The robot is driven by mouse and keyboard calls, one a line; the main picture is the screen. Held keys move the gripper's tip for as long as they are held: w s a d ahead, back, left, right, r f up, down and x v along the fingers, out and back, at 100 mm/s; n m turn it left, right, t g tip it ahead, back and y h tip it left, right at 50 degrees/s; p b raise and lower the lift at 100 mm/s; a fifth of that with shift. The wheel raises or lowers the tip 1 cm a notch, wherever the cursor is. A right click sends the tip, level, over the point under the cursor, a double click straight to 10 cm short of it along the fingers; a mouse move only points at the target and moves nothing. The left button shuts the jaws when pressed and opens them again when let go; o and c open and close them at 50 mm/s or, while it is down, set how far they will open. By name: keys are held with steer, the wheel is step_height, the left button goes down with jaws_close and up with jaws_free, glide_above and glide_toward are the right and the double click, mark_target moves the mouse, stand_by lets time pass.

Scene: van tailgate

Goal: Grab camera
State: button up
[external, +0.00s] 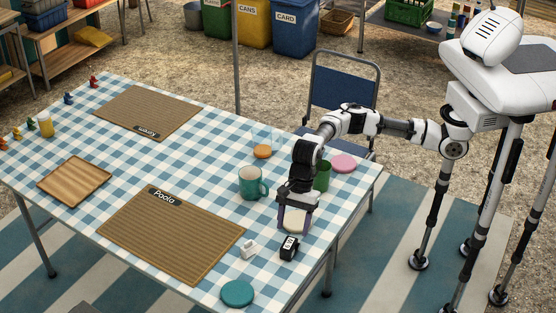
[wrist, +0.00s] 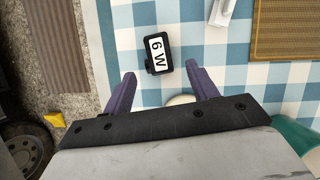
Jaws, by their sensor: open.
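A small black camera-like box (external: 289,247) with a white label lies on the checked table near its right front edge. In the wrist view the black box (wrist: 152,66) lies just ahead of the fingertips, roughly between their lines, its label reading "6 W" as seen. My gripper (external: 293,231) is open and empty, pointing down just behind the box. In the wrist view its purple fingers (wrist: 161,72) are spread wide, apart from the box. The exact height above the table is hard to tell.
A white gadget (external: 249,248) lies left of the box. A pale disc (external: 296,220) is behind my fingers. A teal mug (external: 252,184), green cup (external: 321,177), teal disc (external: 237,293) and brown placemat (external: 170,235) are near. A blue chair (external: 342,90) stands behind the table.

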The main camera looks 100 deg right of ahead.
mark_target(289, 243)
steer(key=x, duration=0.6)
steer(key=shift+w+a, duration=0.3)
steer(key=shift+a, duration=0.05)
steer(key=c, duration=1)
